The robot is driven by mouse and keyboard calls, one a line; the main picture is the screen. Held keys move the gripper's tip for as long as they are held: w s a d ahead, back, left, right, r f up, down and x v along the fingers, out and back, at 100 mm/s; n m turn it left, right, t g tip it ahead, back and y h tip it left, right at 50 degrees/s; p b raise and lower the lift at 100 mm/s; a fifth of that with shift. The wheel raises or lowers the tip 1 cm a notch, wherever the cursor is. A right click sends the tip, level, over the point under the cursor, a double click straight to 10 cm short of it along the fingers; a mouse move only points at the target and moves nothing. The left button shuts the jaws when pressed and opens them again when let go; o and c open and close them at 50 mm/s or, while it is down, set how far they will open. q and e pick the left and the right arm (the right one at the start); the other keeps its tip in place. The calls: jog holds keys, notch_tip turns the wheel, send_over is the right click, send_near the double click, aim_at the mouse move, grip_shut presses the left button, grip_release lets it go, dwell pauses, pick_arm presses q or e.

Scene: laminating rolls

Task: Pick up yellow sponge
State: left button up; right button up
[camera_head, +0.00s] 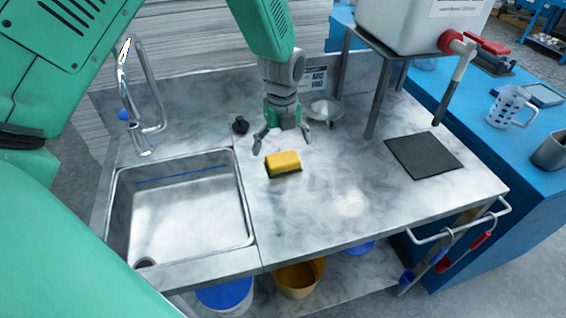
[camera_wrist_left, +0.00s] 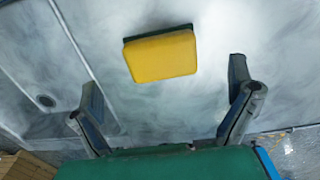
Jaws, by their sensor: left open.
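The yellow sponge (camera_head: 284,161) has a dark green layer underneath and lies on the metal counter just right of the sink. My left gripper (camera_head: 283,142) is open and empty, above and just behind the sponge in the head view. In the left wrist view the sponge (camera_wrist_left: 161,56) lies ahead of the gripper (camera_wrist_left: 166,110), between the lines of the two spread fingers and apart from both. My right gripper is not in view.
The sink basin (camera_head: 182,210) is left of the sponge, with a tap (camera_head: 146,100) behind it. A dark mat (camera_head: 424,156) lies at right, near the stand of a white container (camera_head: 420,22). A small metal bowl (camera_head: 325,110) sits behind.

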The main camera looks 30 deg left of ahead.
aim_at(285, 158)
pick_arm(q)
jog(key=shift+d+f, duration=0.2)
notch_tip(285, 158, down, 4)
jog(key=shift+f, duration=0.25)
jog(key=shift+a+f, duration=0.35)
jog(key=shift+d+r, duration=0.1)
jog(key=shift+d, duration=0.15)
jog(key=c, duration=0.9)
jog(key=shift+d, duration=0.15)
jog(key=c, duration=0.3)
jog(key=shift+d+r, duration=0.1)
jog(key=shift+d, duration=0.05)
